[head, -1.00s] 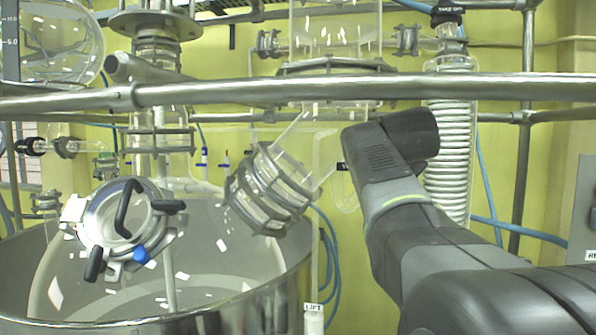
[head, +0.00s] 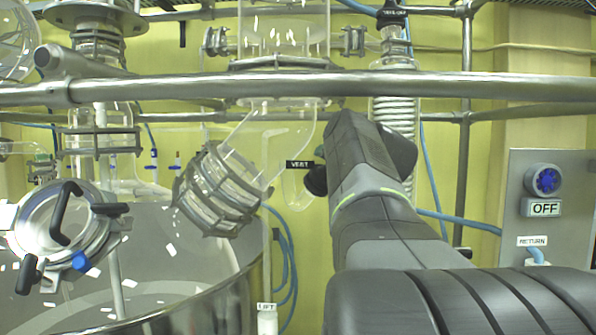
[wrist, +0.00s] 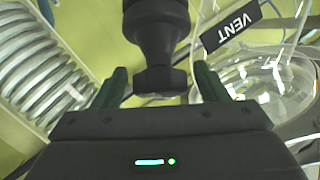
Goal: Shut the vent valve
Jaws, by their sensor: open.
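The vent valve's black handle (wrist: 157,35) shows at top centre in the wrist view, with a flared end toward my gripper. A black label reading VENT (wrist: 232,27) is just right of it; the label also shows in the head view (head: 299,164). My gripper (wrist: 161,77) is open, with its dark green fingers on either side of the handle's flared end. Gaps show between the fingers and the handle. In the head view my arm hides most of this area; a small dark part beside the label cannot be told as handle or gripper.
A steel rail (head: 300,87) crosses in front of the glassware. A clamped glass port (head: 218,190) and a steel-lidded vessel (head: 62,235) are left. A coil condenser (wrist: 45,75) is close to my gripper's left. A panel (head: 515,215) marked OFF stands right.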

